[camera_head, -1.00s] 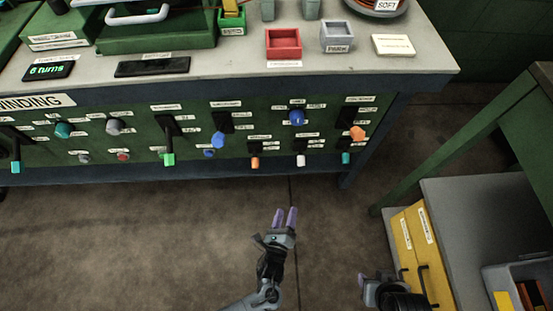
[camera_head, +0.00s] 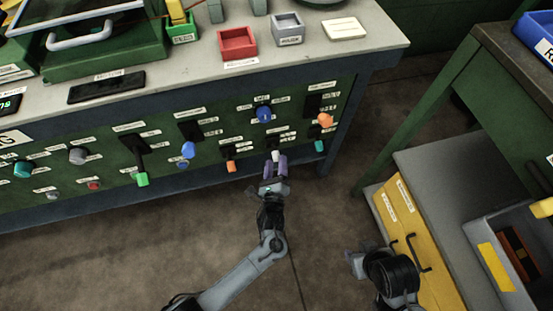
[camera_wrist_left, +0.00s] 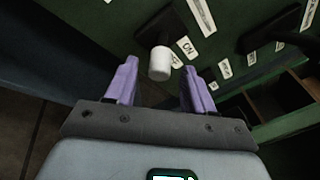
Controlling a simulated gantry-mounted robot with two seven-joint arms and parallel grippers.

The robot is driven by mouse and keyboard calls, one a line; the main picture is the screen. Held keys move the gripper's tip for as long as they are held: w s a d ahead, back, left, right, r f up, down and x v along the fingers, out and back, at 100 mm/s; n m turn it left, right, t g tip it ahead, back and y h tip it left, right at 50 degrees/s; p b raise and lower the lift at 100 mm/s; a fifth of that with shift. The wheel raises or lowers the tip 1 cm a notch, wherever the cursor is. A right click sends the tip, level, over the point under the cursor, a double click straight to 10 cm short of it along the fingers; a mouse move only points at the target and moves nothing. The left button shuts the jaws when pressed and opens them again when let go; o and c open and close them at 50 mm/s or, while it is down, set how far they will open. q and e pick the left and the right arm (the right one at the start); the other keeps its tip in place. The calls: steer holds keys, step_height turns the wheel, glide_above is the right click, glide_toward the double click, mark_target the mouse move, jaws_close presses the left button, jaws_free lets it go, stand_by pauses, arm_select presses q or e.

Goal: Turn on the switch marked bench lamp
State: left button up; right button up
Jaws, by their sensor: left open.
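A row of lever switches with coloured tips sits on the green front panel (camera_head: 60,205) of the bench. The white-tipped switch (camera_head: 275,154) is just ahead of my left gripper (camera_head: 275,163), whose fingers are open. In the left wrist view the white tip (camera_wrist_left: 159,63) shows between the two purple fingers (camera_wrist_left: 156,85), with no clear contact. A small label (camera_wrist_left: 186,47), seemingly reading ON, is beside it. The name labels are too small to read, so I cannot tell which switch is marked bench lamp. My right gripper (camera_head: 356,262) is low at the right, its fingers unclear.
Nearby are an orange-tipped switch (camera_head: 231,166), a teal-tipped switch (camera_head: 319,146), a blue knob (camera_head: 264,113) and a larger orange tip (camera_head: 325,120). A yellow drawer unit (camera_head: 405,225) stands at the right. The floor below the panel is clear.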

mark_target(277, 155)
arm_select(q)
steer(key=shift+w+d+b, duration=0.15)
steer(key=shift+w+b, duration=0.55)
steer(key=shift+w, duration=0.95)
jaws_close()
steer(key=shift+r+p, duration=0.15)
steer(key=shift+p, duration=0.25)
step_height(277, 155, up, 3)
steer(key=n+g+p, duration=0.1)
steer(key=g+p, duration=0.2)
steer(key=p, duration=0.5)
steer(key=g+p, duration=0.3)
steer(key=p, duration=0.5)
steer(key=shift+r+n, duration=0.15)
steer(key=shift+n, duration=0.25)
steer(key=shift+g+h+p, duration=0.3)
steer(key=shift+g+p, duration=0.6)
